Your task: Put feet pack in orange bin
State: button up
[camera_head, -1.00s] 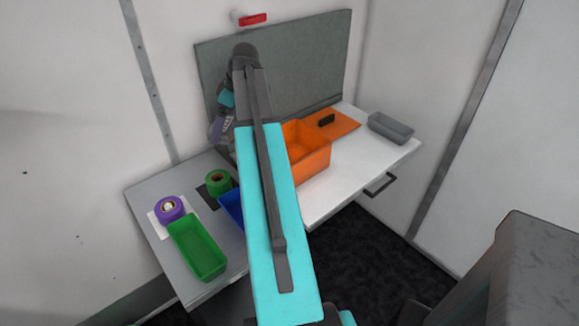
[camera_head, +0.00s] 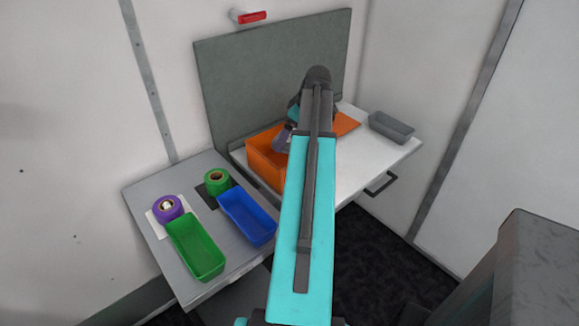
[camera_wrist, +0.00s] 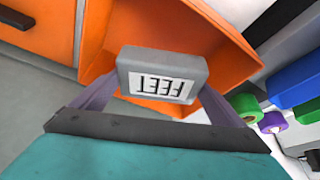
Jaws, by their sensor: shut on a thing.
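The feet pack (camera_wrist: 162,75) is a small grey block with a white label reading FEET, upside down in the wrist view. My gripper (camera_wrist: 155,90) is shut on it, with a finger at each side. The orange bin (camera_wrist: 215,45) lies behind and below the pack in the wrist view, and the pack appears over its opening. I cannot tell the pack's exact height above the bin. In the head view the orange bin (camera_head: 262,163) stands on the white table, partly hidden by my arm. The pack is not visible there.
An orange lid (camera_head: 347,124) lies right of the bin, and a grey tray (camera_head: 391,128) stands farther right. Blue (camera_head: 247,218) and green (camera_head: 195,248) bins, a green roll (camera_head: 217,181) and a purple roll (camera_head: 168,208) are at the left. A grey panel (camera_head: 250,75) stands behind.

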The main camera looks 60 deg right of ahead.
jog(key=p, duration=0.1)
send_over(285, 164)
jog(key=s, duration=0.2)
jog(key=shift+w+d+f, duration=0.1)
jog(key=shift+f, duration=1.45)
jog(key=shift+w+d+f, duration=0.1)
jog(key=shift+f, duration=1.45)
jog(key=shift+f+p, duration=0.65)
jog(key=shift+f, duration=1.2)
jog(key=shift+f, duration=0.15)
jog(key=o, duration=0.8)
jog(key=shift+a, duration=0.1)
jog(key=shift+o, duration=0.2)
jog(key=shift+r, duration=0.2)
jog(key=b+v, duration=0.2)
jog(key=v, duration=1)
